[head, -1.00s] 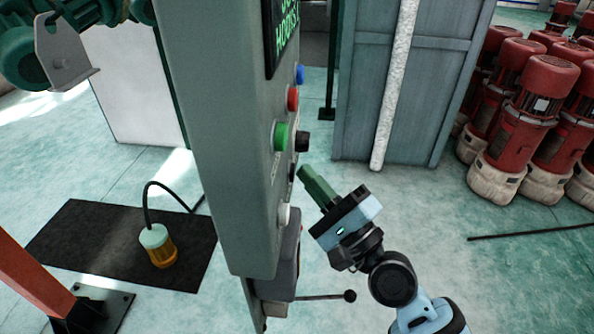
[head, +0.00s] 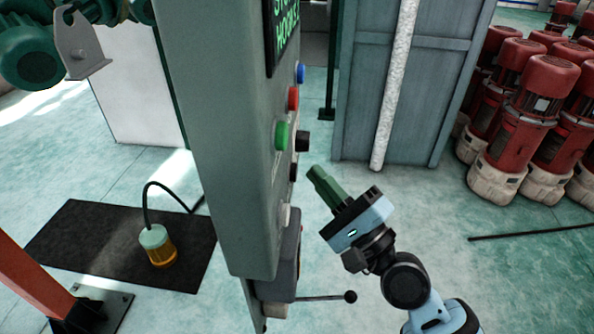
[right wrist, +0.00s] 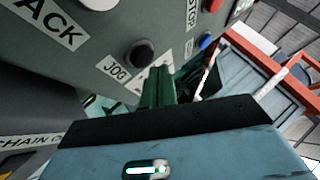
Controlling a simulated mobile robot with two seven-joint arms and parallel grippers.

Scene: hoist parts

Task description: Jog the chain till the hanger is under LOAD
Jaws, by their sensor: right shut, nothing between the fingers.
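A grey plate with a small hole, seemingly the hanger (head: 82,46), hangs by green machinery at the top left of the head view. The grey control panel (head: 225,150) carries a green button (head: 282,135), a red button (head: 293,98), a blue button (head: 301,74) and dark buttons. In the right wrist view a black button (right wrist: 139,53) sits by a JOG label (right wrist: 116,69). My right gripper (head: 318,174) is shut and empty, just right of the panel and apart from it. No LOAD sign shows. My left gripper is out of view.
A lever with a black knob (head: 350,296) sticks out below the panel. A yellow lamp-like pendant (head: 160,248) is over a black mat (head: 85,240). A blue-grey cabinet (head: 430,80) stands behind, with red motors (head: 515,130) on the right.

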